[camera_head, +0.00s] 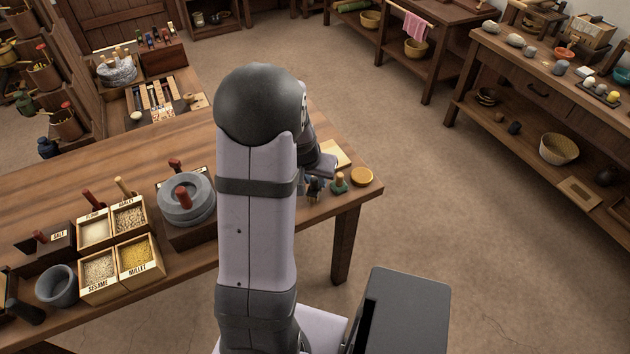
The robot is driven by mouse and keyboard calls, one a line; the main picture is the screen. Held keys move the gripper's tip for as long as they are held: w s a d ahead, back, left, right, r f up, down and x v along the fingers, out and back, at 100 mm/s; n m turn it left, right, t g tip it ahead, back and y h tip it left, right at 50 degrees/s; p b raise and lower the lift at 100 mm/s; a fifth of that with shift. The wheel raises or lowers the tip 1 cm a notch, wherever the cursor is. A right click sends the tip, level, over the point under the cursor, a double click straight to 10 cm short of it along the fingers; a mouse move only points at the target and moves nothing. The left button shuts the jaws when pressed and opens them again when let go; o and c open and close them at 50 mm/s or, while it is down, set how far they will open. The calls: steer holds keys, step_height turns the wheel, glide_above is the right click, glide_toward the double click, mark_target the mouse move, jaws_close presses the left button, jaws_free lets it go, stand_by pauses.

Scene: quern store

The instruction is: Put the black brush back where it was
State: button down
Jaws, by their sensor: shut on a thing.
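My arm reaches over the wooden table (130,165) and hides part of it. My gripper (314,186) is at the table's right end, partly hidden behind the arm. It is shut on a small dark thing, taken as the black brush (314,192); its shape is too small and covered to make out. A small green stamp-like piece with a tan knob (339,182) stands just right of the gripper.
A round yellow-brown disc (362,176) lies near the right edge, a pale board (336,155) behind the gripper. A stone quern (186,200) and several grain boxes (133,258) crowd the left front. The table's middle left is clear.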

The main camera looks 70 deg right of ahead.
steer(key=shift+f, duration=0.45)
steer(key=shift+f, duration=0.15)
steer(key=c, duration=1.4)
jaws_free()
steer(key=shift+c, duration=0.2)
steer(key=shift+a+r, duration=0.1)
steer(key=shift+r, duration=0.5)
steer(key=v, duration=1.1)
steer(key=shift+a+p, duration=0.2)
steer(key=shift+p, duration=0.1)
